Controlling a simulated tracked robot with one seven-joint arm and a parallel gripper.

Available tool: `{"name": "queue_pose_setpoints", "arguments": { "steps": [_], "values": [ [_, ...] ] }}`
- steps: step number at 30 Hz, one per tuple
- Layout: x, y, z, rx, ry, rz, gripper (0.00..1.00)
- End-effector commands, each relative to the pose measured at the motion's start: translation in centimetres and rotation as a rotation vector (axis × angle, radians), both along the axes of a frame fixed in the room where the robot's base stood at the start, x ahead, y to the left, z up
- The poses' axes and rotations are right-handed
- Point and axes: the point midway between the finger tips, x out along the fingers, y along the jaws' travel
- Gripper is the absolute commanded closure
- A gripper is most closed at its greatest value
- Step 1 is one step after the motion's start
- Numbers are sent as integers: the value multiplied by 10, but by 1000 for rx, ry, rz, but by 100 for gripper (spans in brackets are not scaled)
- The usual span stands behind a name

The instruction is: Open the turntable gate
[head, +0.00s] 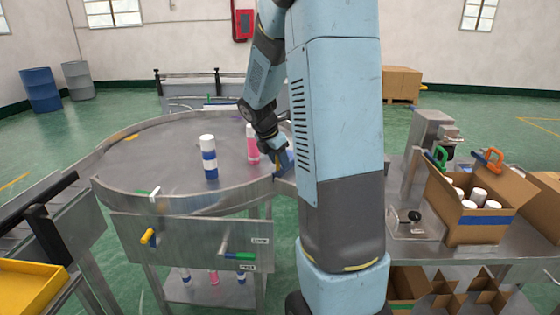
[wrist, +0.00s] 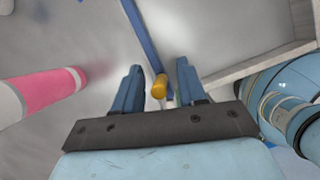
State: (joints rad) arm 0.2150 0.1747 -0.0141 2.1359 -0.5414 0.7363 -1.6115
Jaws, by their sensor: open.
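The round metal turntable (head: 165,180) with its raised rim fills the left-middle of the head view. In the wrist view a blue bar (wrist: 143,35), which looks like the gate, runs down from the top edge to a yellow knob (wrist: 159,87). My gripper (wrist: 159,75) is open, with its two blue fingers on either side of the knob and visible gaps between. In the head view my gripper (head: 283,160) is at the turntable's right rim, partly hidden by my arm. The gate is hard to make out there.
A blue-and-white can (head: 209,158) stands on the turntable. A pink-and-white can (head: 252,145) stands near my gripper; it also shows in the wrist view (wrist: 50,90). A cardboard box of cans (head: 480,228) sits on the right bench. My arm hides the middle.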

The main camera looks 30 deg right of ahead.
Motion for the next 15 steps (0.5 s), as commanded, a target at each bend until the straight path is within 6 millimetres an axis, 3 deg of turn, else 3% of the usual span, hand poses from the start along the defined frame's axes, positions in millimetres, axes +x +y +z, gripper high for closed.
{"name": "queue_pose_setpoints", "arguments": {
  "steps": [11, 15],
  "values": [
    [1, -2, -6, 0, 0, 0, 59],
    [0, -2, -6, 0, 0, 0, 70]
  ]
}}
